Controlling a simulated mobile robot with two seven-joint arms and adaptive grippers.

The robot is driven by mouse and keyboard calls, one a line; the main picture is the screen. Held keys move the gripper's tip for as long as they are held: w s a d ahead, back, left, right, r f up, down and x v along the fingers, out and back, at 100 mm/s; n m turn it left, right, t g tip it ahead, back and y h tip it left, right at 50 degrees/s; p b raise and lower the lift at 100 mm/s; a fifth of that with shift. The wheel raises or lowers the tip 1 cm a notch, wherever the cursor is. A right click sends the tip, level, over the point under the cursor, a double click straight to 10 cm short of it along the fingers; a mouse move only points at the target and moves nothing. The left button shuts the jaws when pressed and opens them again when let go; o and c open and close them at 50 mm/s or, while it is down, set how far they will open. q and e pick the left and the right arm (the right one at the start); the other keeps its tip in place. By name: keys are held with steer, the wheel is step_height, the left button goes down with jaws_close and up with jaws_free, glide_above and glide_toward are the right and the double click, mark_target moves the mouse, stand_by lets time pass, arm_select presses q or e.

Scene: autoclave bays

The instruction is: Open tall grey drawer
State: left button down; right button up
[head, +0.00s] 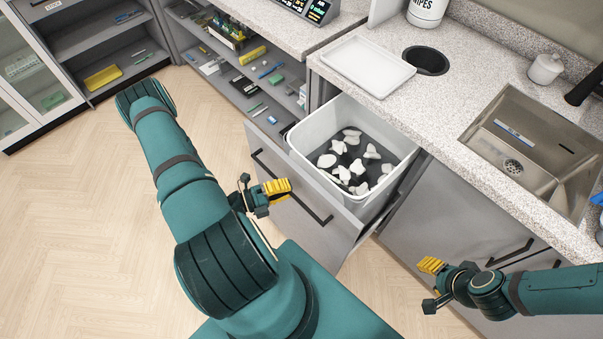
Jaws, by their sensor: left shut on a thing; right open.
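The tall grey drawer (338,238) is pulled out from under the speckled counter. A white bin (308,133) stands inside it, holding several crumpled white pieces on a dark bottom. A long dark handle (316,211) runs across the drawer front. My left gripper (277,190) is at the middle of this handle and shut on it; the fingers hide the gripped part. My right gripper (432,272) is open and empty, in front of the cabinet fronts right of the drawer and apart from them.
On the counter are a white tray (368,65), a round dark opening (426,61), a wipes tub (427,10) and a steel sink (513,166). Open shelves (235,84) with small items stand left of the drawer. The wooden floor (70,220) at left is clear.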

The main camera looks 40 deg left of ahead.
arm_select(q)
steer(key=shift+s, duration=1.75)
steer(key=c, duration=1)
jaws_free()
steer(key=shift+c, duration=0.2)
steer(key=shift+a, duration=0.1)
steer(key=v, duration=1.2)
